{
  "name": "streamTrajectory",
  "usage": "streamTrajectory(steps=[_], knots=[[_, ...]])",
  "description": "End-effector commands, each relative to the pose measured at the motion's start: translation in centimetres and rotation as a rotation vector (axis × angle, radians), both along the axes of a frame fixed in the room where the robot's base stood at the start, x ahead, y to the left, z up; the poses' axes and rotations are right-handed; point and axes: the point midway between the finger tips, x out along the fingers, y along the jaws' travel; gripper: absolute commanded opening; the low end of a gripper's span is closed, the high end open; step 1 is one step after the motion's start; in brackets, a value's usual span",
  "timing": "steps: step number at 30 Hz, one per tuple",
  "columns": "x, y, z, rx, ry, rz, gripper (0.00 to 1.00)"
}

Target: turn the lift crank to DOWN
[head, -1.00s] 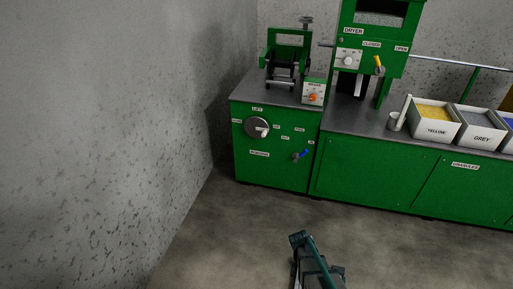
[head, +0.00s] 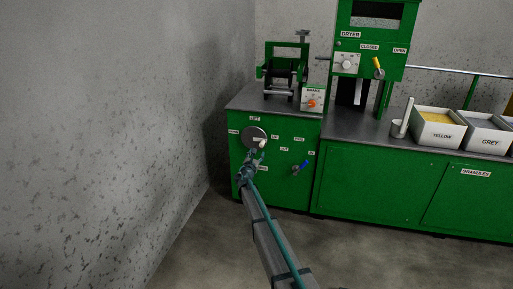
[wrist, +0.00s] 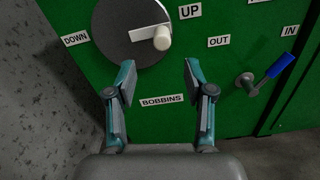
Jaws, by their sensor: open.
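The lift crank is a grey disc (wrist: 118,30) on the green cabinet front, with a white handle knob (wrist: 162,38). In the wrist view the knob sits on the disc's right side, towards the UP label (wrist: 189,11); the DOWN label (wrist: 76,39) is on the left. In the head view the disc (head: 253,137) shows under the LIFT label, partly covered by my gripper. My gripper (wrist: 159,78) is open and empty. Its fingertips are just below the knob in the wrist view, one to each side, and the knob is not between them. In the head view my gripper (head: 250,165) is close to the crank.
A blue-handled lever (wrist: 268,74) is right of the crank, between the OUT and IN labels. A BOBBINS label (wrist: 163,100) is below the disc. A speckled grey wall (head: 120,140) stands to the left. The floor (head: 400,265) before the cabinets is clear.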

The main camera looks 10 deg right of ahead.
Motion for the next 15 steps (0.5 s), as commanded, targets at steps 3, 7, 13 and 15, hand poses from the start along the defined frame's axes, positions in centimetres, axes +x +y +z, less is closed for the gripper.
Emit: streamTrajectory(steps=[3,7,13,15], knots=[[0.3,-0.1,-0.1,-0.022,0.012,0.001,0.53],[1.2,-0.5,-0.2,-0.022,0.012,-0.001,0.53],[3.9,-1.5,-0.2,-0.019,0.011,-0.002,0.53],[5.0,-1.9,-0.3,-0.019,0.011,-0.002,0.53]])
